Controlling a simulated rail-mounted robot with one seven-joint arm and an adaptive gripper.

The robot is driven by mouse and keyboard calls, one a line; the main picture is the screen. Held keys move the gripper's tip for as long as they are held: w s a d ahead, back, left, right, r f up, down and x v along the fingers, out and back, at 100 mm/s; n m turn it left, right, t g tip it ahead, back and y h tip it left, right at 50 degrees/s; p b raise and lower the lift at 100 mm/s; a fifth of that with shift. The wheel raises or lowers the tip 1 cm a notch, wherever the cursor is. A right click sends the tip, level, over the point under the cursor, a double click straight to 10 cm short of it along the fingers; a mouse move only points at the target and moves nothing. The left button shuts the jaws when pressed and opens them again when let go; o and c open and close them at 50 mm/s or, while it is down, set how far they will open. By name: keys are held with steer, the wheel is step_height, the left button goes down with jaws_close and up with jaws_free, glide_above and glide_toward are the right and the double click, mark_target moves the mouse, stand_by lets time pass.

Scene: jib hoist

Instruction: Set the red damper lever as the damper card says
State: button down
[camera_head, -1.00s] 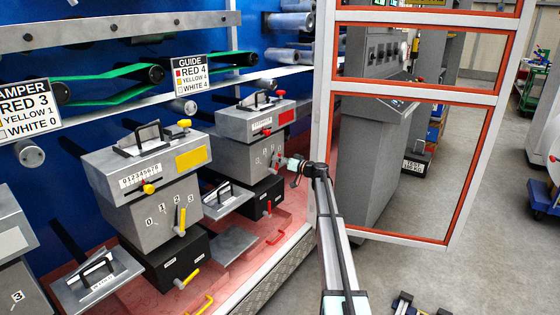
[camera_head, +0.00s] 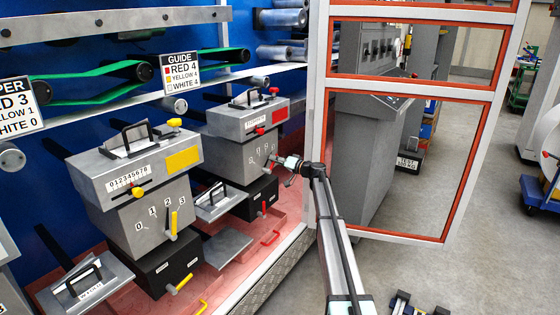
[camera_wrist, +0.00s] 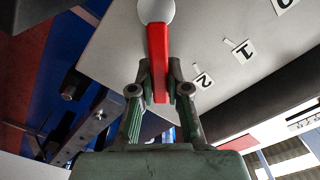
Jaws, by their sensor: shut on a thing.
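The red damper lever (camera_wrist: 157,60) hangs from a white round pivot on a grey plate in the wrist view. The fingers of my gripper (camera_wrist: 159,92) are shut on its lower part, one on each side. Labels 0, 1 and 2 (camera_wrist: 203,80) show to the lever's right; the lever points past the 2, and my gripper covers the plate beyond its tip. In the head view my gripper (camera_head: 279,161) is at the face of the red-marked unit (camera_head: 245,150). The damper card (camera_head: 16,104), cut at the left edge, reads red 3, yellow 1, white 0.
The yellow-marked unit (camera_head: 140,190), with its yellow lever (camera_head: 174,222), stands to the left. A guide card (camera_head: 181,73) reads red 4, yellow 4, white 4. An orange-edged door frame (camera_head: 386,90) stands close right of my arm. Open floor lies at the right.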

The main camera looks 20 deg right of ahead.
steer(key=c, duration=1.1)
jaws_free()
steer(key=v, duration=1.2)
